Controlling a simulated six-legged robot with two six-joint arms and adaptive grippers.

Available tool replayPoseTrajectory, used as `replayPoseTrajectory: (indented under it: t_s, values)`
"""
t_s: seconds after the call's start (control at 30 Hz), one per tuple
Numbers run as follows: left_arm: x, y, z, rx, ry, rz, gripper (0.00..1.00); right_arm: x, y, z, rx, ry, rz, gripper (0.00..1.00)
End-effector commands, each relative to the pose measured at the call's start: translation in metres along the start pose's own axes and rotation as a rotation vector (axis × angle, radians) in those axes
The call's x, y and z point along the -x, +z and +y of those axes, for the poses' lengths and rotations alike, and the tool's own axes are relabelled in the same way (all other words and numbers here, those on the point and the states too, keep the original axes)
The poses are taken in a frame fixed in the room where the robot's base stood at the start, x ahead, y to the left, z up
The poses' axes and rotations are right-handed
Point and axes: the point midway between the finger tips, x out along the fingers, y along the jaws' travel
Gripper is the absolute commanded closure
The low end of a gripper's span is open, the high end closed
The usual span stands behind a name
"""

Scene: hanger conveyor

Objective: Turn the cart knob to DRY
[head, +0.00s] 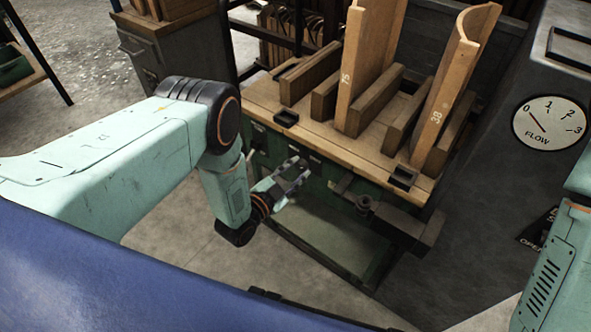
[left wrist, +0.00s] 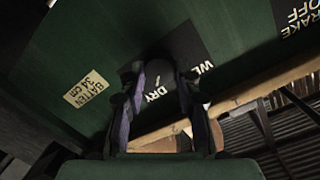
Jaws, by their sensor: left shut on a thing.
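The cart (head: 370,180) has a wooden top and a green front panel. My left gripper (head: 293,172) is at this panel, below the front edge of the top. In the left wrist view its two fingers (left wrist: 160,84) are shut on the dark cart knob (left wrist: 160,68), which is mostly in shadow. The WET label (left wrist: 202,68) and the DRY label (left wrist: 155,88) are beside the knob, partly covered by the fingers. Where the knob points is too dark to tell. My right gripper is outside both views.
A BATTEN 34 cm label (left wrist: 89,88) and a BRAKE OFF label (left wrist: 300,18) are on the same panel. Tall wooden boards (head: 365,60) stand on the cart top. A FLOW dial (head: 550,122) is on the grey housing at the right. Bare floor lies in front.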

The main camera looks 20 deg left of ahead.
Motion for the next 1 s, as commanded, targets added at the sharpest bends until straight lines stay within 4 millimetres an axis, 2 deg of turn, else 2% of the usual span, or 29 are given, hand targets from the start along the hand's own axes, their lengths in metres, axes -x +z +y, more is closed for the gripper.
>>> replayPoseTrajectory:
  t_s: [0.33, 0.37, 0.6, 0.87, 1.0]
  values:
    - [0.0007, 0.0008, 0.0003, -0.003, 0.0, -0.002, 0.99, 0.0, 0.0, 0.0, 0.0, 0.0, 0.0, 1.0]
    - [0.0007, 0.0009, 0.0003, -0.003, 0.0, -0.002, 0.66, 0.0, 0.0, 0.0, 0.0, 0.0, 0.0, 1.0]
    - [0.0004, 0.0005, 0.0002, -0.002, 0.0, -0.001, 0.46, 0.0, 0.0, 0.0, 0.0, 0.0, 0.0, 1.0]
    - [0.0001, 0.0002, 0.0, -0.002, 0.0, 0.0, 0.45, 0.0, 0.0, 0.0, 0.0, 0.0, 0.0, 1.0]
    - [0.0062, 0.0009, 0.0, -0.002, 0.0, -0.003, 0.45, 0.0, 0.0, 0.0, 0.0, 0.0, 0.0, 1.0]
